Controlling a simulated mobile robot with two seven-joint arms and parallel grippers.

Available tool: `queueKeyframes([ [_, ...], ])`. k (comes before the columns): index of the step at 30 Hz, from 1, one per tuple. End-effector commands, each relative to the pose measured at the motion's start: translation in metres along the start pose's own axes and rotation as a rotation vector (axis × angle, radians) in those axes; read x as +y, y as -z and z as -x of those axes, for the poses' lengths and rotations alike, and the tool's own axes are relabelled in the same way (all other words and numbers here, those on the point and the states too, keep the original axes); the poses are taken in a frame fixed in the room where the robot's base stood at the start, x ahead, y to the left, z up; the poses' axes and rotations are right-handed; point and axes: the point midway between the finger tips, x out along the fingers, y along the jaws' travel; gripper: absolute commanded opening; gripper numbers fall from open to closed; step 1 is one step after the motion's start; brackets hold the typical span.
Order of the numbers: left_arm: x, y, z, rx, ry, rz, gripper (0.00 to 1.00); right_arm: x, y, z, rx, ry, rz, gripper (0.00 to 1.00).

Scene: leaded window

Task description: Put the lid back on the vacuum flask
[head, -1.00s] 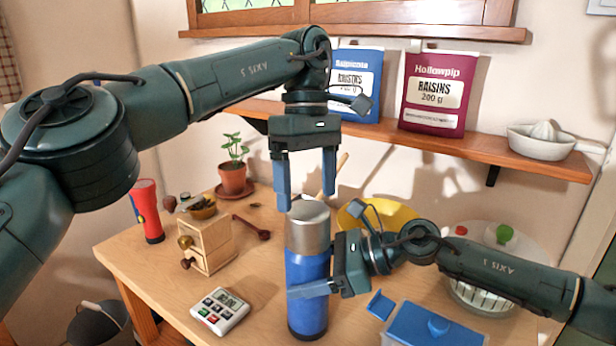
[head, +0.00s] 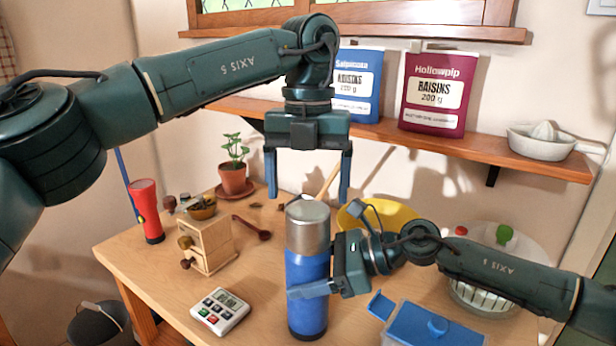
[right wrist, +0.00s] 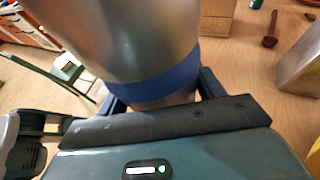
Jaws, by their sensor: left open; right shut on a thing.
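The vacuum flask (head: 307,270) stands upright on the table, with a blue body. Its steel lid (head: 307,228) sits on top, upright and in line with the body. I cannot tell whether it is screwed tight. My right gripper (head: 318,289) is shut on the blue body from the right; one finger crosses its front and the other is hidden. In the right wrist view, the flask (right wrist: 150,82) fills the space between my fingers. My left gripper (head: 308,192) is open and empty just above the lid, fingers pointing down, apart from it.
A wooden grinder (head: 207,245), a timer (head: 220,311) and a red torch (head: 147,212) stand left of the flask. A yellow bowl (head: 395,218) is behind it, and a blue-lidded box (head: 435,325) is at front right. A shelf (head: 480,150) with raisin bags runs behind.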

Motion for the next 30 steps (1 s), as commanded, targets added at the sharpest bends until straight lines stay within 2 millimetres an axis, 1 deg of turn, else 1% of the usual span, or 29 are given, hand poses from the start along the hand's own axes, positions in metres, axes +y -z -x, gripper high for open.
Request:
queueKeyframes([
  [1,-0.0001,0.0008,0.0011,-0.011,0.0,0.098,0.83,-0.0007,0.0003,0.0004,0.001,0.002,0.0,0.03],
  [3,-0.0004,0.0017,0.0027,-0.025,0.002,0.24,0.83,-0.0007,0.0003,0.0004,0.0,0.002,0.0,0.03],
  [6,-0.0004,0.0027,0.0045,-0.043,0.007,0.421,0.83,-0.0007,0.0003,0.0004,0.0,0.002,0.0,0.03],
  [9,-0.0009,0.0037,0.0062,-0.056,0.014,0.564,0.83,-0.0007,0.0003,0.0004,0.0,0.002,0.0,0.03],
  [12,-0.0011,0.0044,0.0072,-0.065,0.019,0.662,0.83,-0.0007,0.0002,0.0004,0.0,0.002,0.0,0.03],
  [15,-0.0011,0.0046,0.0078,-0.071,0.022,0.718,0.83,-0.0007,0.0002,0.0004,0.0,0.002,0.0,0.03],
  [18,-0.0011,0.0046,0.008,-0.073,0.024,0.739,0.83,-0.0006,0.0002,0.0004,0.0,0.002,0.0,0.03],
  [26,-0.0011,0.0047,0.0079,-0.072,0.024,0.74,0.83,-0.0006,0.0001,0.0004,0.0,0.002,0.0,0.03],
  [30,-0.0008,0.0042,0.0018,-0.071,0.022,0.739,0.83,-0.0006,0.0002,0.0004,0.0,0.002,0.0,0.03],
])
